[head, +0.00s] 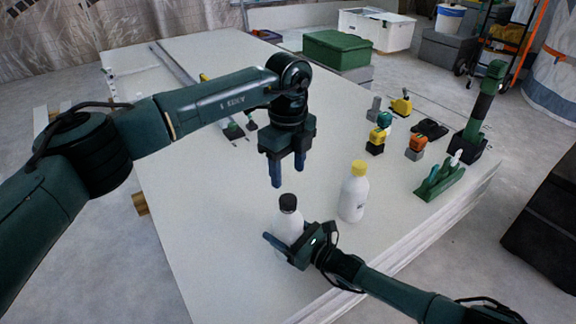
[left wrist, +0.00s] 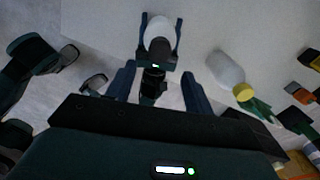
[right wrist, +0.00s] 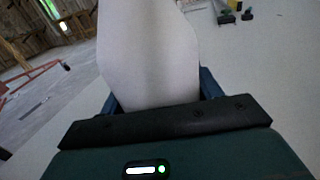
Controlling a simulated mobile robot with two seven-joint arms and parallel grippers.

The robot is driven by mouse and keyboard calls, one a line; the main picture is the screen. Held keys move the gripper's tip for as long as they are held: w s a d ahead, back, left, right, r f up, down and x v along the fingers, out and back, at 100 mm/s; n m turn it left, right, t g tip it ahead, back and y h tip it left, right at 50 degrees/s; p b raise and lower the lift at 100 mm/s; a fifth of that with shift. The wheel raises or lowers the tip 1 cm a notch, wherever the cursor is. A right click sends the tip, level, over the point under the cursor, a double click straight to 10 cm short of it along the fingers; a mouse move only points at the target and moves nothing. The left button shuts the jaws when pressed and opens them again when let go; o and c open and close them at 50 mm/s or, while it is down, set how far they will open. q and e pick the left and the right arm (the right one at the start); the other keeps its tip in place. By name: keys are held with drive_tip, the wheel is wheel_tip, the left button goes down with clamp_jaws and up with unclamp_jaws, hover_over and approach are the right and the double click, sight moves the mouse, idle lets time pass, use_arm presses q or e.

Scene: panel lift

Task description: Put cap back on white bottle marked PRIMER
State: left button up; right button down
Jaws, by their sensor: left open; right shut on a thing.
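A white bottle (head: 289,228) with a black cap (head: 288,202) stands at the table's near side. My right gripper (head: 287,244) is shut around its body. The bottle fills the middle of the right wrist view (right wrist: 150,60), its top out of frame. It also shows in the left wrist view (left wrist: 159,28). A second white bottle (head: 353,200) with a yellow cap (head: 359,168) stands upright to its right; a small dark mark shows on it. I cannot read PRIMER on either bottle. My left gripper (head: 288,175) is open and empty, pointing down above the black cap.
The white panel table (head: 215,190) is clear left of the bottles. At right stand a green holder (head: 440,183), an orange-topped tool (head: 416,145), a yellow-and-green tool (head: 378,138) and a dark green post (head: 484,110). A green box (head: 337,48) is beyond the table.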

sight(288, 199)
use_arm(q)
drive_tip(key=shift+n, duration=0.9)
drive_tip(key=shift+f, duration=3.95)
